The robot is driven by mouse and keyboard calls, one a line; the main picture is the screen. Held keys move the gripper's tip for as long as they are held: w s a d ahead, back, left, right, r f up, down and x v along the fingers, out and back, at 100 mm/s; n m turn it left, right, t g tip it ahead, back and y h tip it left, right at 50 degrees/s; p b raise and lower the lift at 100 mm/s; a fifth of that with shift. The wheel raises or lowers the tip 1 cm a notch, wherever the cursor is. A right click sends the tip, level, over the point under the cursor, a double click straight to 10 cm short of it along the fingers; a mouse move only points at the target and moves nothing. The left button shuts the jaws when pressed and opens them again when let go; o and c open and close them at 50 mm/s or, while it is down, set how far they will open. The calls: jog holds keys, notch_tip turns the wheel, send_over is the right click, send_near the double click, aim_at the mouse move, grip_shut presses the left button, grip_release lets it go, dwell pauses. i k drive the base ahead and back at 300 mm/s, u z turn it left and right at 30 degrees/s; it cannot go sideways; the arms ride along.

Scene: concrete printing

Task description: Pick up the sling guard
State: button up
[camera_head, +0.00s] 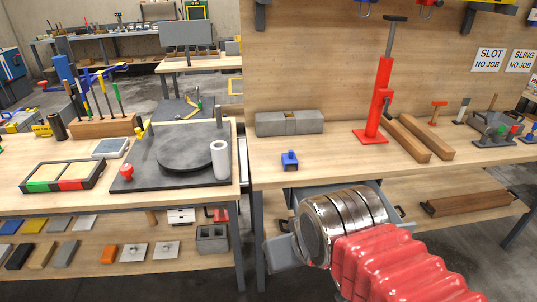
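A small blue piece (290,161) stands near the front edge of the right workbench; it may be the sling guard, but its shape is too small to tell for sure. My arm comes in from the bottom right, with a red ribbed sleeve and a shiny metal wrist, below and in front of the bench edge. Grey parts (282,252) show beside the wrist, and I cannot tell whether they belong to my gripper. The fingertips cannot be made out. The blue piece stands apart from my arm, above and left of the wrist.
A grey concrete block (290,122) lies behind the blue piece. A red stand (377,100) and wooden bars (407,140) are to its right. The left bench (215,195) holds a dark round plate (187,151) and a white cylinder (220,160). Bench top around the blue piece is clear.

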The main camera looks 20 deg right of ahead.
aim_at(290, 158)
jog(key=u, duration=0.45)
jog(key=i, duration=1.05)
jog(key=u, duration=0.25)
